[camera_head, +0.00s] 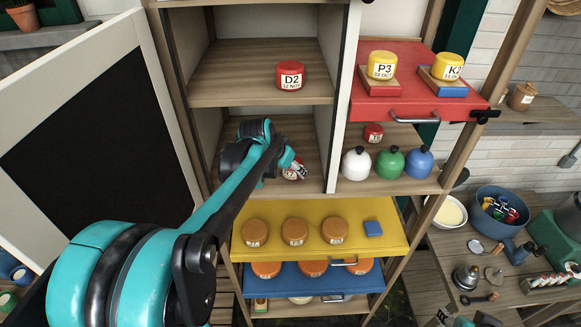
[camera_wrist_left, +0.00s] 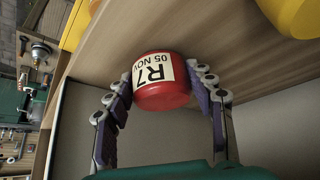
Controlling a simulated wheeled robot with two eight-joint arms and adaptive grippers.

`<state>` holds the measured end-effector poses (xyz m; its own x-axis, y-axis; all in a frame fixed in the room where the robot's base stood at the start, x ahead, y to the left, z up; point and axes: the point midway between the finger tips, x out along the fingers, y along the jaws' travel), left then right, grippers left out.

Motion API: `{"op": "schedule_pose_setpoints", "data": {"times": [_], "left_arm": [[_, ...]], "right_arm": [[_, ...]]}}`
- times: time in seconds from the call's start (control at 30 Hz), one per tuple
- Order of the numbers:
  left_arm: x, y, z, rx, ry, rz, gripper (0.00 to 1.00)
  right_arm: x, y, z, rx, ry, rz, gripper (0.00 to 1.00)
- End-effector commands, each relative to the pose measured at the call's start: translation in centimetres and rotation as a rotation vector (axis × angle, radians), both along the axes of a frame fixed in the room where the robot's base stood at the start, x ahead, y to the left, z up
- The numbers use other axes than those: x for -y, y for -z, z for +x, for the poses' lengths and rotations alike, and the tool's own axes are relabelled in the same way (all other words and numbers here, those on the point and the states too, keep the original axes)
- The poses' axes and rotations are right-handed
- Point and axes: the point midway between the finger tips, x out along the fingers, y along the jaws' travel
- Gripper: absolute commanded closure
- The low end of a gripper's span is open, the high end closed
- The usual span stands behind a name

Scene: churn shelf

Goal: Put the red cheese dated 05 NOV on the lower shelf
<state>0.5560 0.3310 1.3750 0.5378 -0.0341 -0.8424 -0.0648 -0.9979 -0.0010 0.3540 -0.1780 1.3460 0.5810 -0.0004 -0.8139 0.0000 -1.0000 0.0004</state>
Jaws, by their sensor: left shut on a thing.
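The red cheese labelled R7, 05 NOV (camera_wrist_left: 165,95) sits between the two fingers of my left gripper (camera_wrist_left: 168,88), which is shut on it. In the head view my left gripper (camera_head: 293,167) reaches into the lower compartment of the cabinet, and the red cheese (camera_head: 297,174) shows only partly behind the fingers. It is at or just over the lower shelf (camera_head: 312,152); I cannot tell if it touches. Another red cheese, D2, 12 NOV (camera_head: 290,75), stands on the shelf above (camera_head: 225,90). My right gripper is not in view.
A red drawer top (camera_head: 430,108) on the right holds yellow cheeses P3 (camera_head: 382,65) and K2 (camera_head: 453,66). White, green and blue domed items (camera_head: 390,163) stand below it. A yellow pull-out shelf (camera_head: 375,242) with brown cheeses (camera_head: 295,231) juts out beneath. An open dark-panelled door (camera_head: 100,145) stands left.

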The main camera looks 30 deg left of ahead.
Motion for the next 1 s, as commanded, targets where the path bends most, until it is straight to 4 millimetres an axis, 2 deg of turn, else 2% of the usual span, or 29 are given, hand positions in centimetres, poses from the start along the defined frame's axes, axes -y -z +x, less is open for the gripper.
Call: {"op": "schedule_pose_setpoints", "data": {"times": [0.3, 0.33, 0.4, 0.77, 0.87, 1.0], "left_arm": [[0.0, 0.4, 0.0, 0.0, 0.0, 0.0, 0.8], [0.0, 0.4, 0.0, 0.0, 0.0, 0.0, 0.43], [0.0, 0.3, 0.0, 0.0, 0.0, 0.0, 0.25], [0.0, 0.0, 0.0, 0.0, 0.0, 0.0, 0.25], [-0.1, -0.8, -0.5, 0.0, 0.0, 0.0, 0.25], [-0.1, -3.0, -2.0, 0.0, -0.001, 0.001, 0.25]], "right_arm": [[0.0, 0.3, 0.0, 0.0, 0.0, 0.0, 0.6], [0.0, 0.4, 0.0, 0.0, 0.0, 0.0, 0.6], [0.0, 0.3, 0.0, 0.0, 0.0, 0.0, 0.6], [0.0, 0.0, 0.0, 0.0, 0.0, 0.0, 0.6], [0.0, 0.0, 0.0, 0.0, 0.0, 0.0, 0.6], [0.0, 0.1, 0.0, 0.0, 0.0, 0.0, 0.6]]}}
